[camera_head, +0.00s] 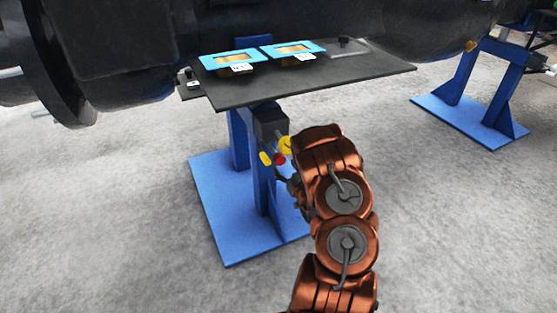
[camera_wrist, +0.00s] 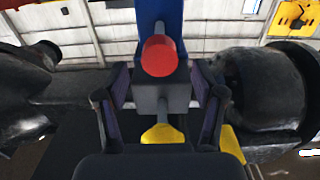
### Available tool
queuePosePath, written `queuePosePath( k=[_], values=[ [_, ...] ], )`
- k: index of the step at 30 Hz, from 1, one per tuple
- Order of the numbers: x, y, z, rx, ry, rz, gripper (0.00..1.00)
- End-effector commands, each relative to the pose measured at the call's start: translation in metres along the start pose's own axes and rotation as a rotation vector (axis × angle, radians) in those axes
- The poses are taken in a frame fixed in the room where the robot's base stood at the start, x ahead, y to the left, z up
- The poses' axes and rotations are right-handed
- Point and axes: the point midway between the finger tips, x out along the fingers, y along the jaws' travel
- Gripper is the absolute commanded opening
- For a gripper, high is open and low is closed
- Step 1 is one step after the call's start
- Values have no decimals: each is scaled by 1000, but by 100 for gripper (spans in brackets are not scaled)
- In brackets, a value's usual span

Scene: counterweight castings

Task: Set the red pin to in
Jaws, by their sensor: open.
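The red pin (camera_head: 279,160) shows as a small red knob below the dark box on the blue stand. In the wrist view the red pin (camera_wrist: 159,56) has a round red head facing me, in front of a grey box (camera_wrist: 147,96) and a blue post. My gripper (camera_wrist: 160,80) is open. Its two fingers stand left and right of the line to the red knob, with clear gaps, and nothing is held. In the head view my gripper is mostly hidden by my arm beside the stand.
A yellow knob (camera_head: 286,144) and a yellow tag (camera_head: 265,158) flank the red pin. A yellow piece (camera_wrist: 162,133) shows between the fingers. A dark shelf (camera_head: 330,85) with two blue frames (camera_head: 230,58) overhangs the stand.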

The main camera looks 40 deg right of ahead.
Motion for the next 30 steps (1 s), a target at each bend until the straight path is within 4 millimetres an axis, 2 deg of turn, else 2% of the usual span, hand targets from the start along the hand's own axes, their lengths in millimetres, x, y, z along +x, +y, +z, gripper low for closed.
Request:
queuePosePath(
  k=[6, 12, 22, 23, 30],
  values=[
    [31, 0, 0, 0, 3, -1, 69],
    [52, 1, 1, 0, 0, 1, 69],
    [58, 3, 1, 0, -3, 4, 69],
    [58, 3, 1, 0, -3, 4, 68],
    [58, 3, 1, 0, -3, 4, 42]
  ],
)
